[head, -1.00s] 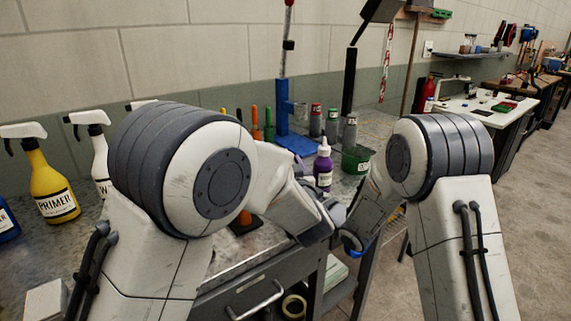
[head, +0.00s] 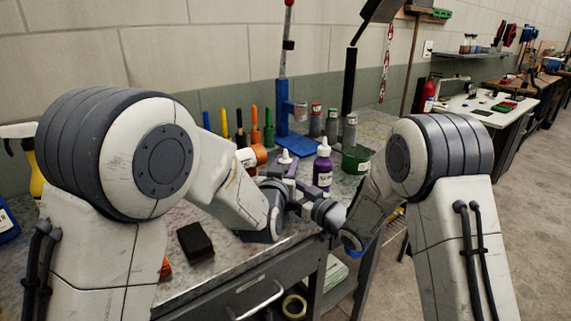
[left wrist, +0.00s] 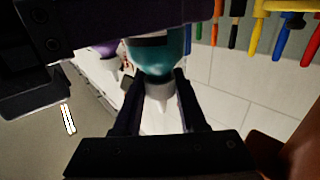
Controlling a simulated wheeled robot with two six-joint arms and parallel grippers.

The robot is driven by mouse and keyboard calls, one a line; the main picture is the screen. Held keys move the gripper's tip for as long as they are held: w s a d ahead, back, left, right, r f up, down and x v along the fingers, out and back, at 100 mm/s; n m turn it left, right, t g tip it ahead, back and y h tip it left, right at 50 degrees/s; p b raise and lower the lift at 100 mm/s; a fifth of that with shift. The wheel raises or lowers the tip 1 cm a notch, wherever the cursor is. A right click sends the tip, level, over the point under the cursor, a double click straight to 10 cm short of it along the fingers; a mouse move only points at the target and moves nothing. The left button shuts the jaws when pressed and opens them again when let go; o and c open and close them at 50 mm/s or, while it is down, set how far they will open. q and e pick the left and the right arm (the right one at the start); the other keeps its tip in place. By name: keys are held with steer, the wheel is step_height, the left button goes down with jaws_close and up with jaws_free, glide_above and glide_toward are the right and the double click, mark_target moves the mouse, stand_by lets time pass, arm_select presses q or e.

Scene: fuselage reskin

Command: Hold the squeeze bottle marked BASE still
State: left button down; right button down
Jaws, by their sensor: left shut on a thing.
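A teal squeeze bottle (left wrist: 158,62) with a white nozzle shows between my left gripper's fingers in the left wrist view. In the head view only its white tip (head: 285,157) stands out clearly, pointing up. My left gripper (head: 284,180) is shut on this bottle at the bench's right side. No BASE marking is readable on it. A purple bottle (head: 322,170) with a white nozzle and label stands just right of it, its lettering too small to read. My right gripper (head: 305,198) is close to the left one; its jaws are not clear.
Several coloured-handled tools (head: 254,125) stand along the wall. A black block (head: 195,242) lies on the bench (head: 215,268) near the front edge. An orange item (head: 259,153) is close behind my left gripper.

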stand_by(0.3)
arm_select(q)
steer(key=shift+c, duration=2.2)
jaws_free()
steer(key=v, duration=0.7)
steer(key=shift+s, duration=0.3)
steer(key=shift+a, duration=0.1)
